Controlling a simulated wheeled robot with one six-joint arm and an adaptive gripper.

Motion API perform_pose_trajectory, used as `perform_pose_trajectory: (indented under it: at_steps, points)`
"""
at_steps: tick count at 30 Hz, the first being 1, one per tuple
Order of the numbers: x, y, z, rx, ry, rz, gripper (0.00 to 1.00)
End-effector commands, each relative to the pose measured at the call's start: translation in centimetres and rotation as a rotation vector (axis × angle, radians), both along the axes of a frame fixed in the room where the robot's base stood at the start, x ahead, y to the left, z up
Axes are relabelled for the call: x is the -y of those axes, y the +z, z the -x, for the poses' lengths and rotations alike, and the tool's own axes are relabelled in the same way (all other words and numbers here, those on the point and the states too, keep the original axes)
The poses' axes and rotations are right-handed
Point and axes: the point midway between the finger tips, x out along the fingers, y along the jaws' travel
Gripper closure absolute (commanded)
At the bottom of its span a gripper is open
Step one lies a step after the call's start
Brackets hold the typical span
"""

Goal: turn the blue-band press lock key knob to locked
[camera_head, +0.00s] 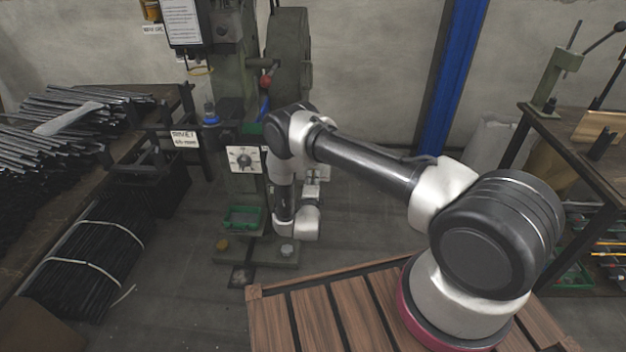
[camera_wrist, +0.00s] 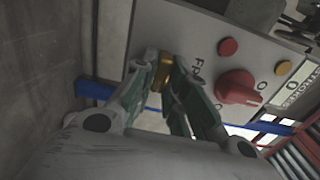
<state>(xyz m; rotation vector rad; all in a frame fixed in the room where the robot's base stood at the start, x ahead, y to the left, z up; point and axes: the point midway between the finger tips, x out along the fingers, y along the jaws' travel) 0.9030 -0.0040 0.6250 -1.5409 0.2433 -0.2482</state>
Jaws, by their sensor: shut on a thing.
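In the wrist view, my gripper (camera_wrist: 164,76) is closed with its fingertips on a small brass-coloured knob (camera_wrist: 165,60) at the edge of a pale grey control panel (camera_wrist: 200,30). The fingers cover much of the knob, and I cannot read its lock position. A blue band (camera_wrist: 94,89) runs behind my fingers. In the head view, the green-grey press (camera_head: 237,75) stands against the wall, and my arm hides the held knob.
The panel also carries a large red knob (camera_wrist: 238,88), a red button (camera_wrist: 228,47) and a yellow button (camera_wrist: 284,67), close to my right finger. In the head view, a bench with metal rods (camera_head: 85,110) stands left and another bench (camera_head: 575,135) right.

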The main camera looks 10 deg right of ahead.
Motion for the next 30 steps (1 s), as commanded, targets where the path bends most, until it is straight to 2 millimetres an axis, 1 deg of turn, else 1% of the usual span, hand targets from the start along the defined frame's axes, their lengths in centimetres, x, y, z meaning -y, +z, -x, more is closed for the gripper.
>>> perform_pose_trajectory:
  at_steps: [4,5,6,8,9,17,20,23,30]
  points:
    - [0.1,-0.2,0.1,-0.004,-0.001,0.000,1.00]
    - [0.1,-0.2,0.1,-0.004,-0.001,0.000,0.84]
    - [0.1,-0.2,0.1,-0.004,-0.001,0.000,0.77]
    - [0.1,-0.1,0.1,-0.003,-0.001,0.000,0.66]
    - [0.0,-0.1,0.1,-0.003,-0.001,0.000,0.64]
    - [0.0,-0.1,0.1,-0.001,0.000,0.001,0.64]
    - [-0.2,-0.1,0.6,-0.003,0.001,0.001,0.64]
    - [-0.7,-0.1,1.9,-0.003,0.003,0.003,0.64]
    - [-2.4,-0.1,7.1,-0.004,0.004,0.004,0.64]
